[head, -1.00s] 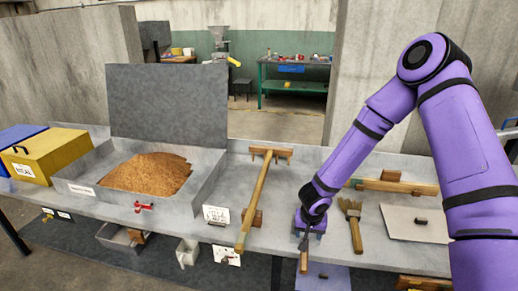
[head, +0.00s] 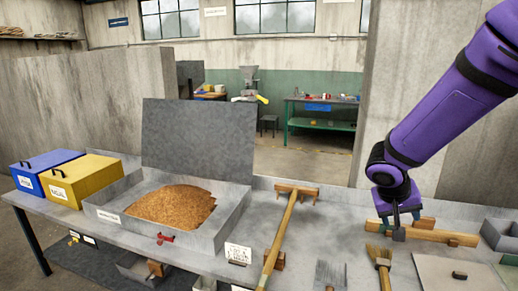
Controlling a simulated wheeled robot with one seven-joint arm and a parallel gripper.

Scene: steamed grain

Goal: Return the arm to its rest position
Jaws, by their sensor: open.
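My purple arm comes in from the upper right in the head view. My gripper (head: 399,229) points down over the right part of the grey bench, in front of a wooden bar (head: 440,233). It is open, and I see nothing held in it. Whether its tips touch the bar behind them I cannot tell. A long wooden rake (head: 282,235) lies to the left of the gripper.
An open tray (head: 215,240) of brown grain (head: 172,205) with a raised grey lid (head: 198,138) stands left of centre. Yellow (head: 82,180) and blue (head: 46,173) boxes sit at the far left. A pale board (head: 460,272) lies at the right front. Concrete walls stand behind the bench.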

